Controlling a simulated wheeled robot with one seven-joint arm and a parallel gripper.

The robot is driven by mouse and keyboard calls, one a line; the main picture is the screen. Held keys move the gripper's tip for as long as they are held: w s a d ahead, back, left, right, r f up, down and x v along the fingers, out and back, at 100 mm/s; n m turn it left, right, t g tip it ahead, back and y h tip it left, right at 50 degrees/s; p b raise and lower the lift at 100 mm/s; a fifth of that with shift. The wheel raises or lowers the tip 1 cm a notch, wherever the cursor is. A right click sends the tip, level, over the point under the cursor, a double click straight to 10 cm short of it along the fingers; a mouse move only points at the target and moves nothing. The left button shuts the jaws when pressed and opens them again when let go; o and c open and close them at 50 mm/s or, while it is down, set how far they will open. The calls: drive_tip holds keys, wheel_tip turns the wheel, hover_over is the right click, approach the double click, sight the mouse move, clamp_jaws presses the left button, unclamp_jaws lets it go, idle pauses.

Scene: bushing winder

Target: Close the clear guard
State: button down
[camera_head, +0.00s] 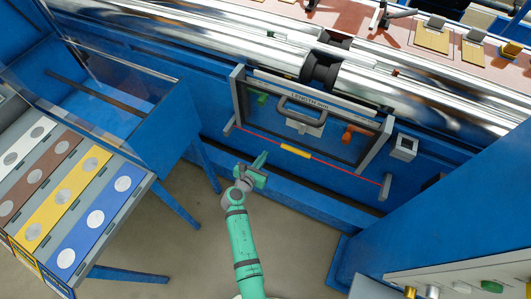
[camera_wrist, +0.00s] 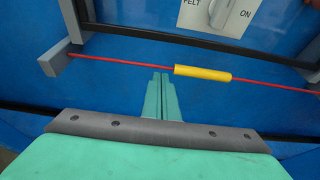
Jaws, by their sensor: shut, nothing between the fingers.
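What looks like the clear guard (camera_head: 340,151) is a see-through panel in a dark frame on the front of the blue machine, in the head view. It has a dark handle (camera_head: 304,104) near its top and stands between grey side bars. I cannot tell how far it is swung. A dark bar, likely its lower edge (camera_wrist: 150,35), crosses the top of the wrist view. My gripper (camera_head: 260,164) is below the panel's lower left part, apart from the handle. Its green fingers (camera_wrist: 160,77) are together and empty, just below the red cord.
A red cord (camera_head: 340,168) with a yellow sleeve (camera_head: 296,151) runs between grey brackets below the panel. Shiny rollers (camera_head: 240,42) lie above. A blue bin (camera_head: 165,125) and coloured trays (camera_head: 70,205) stand left. A blue housing (camera_head: 440,210) stands right. Floor is free around my arm.

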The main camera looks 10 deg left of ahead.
drive_tip(key=w+d+r, duration=0.1)
drive_tip(key=w+d, duration=0.1)
drive_tip(key=w, duration=0.5)
drive_tip(key=shift+w+d+r, duration=0.15)
drive_tip(key=shift+w+d, duration=0.05)
drive_tip(key=shift+w, duration=0.05)
idle(0.5)
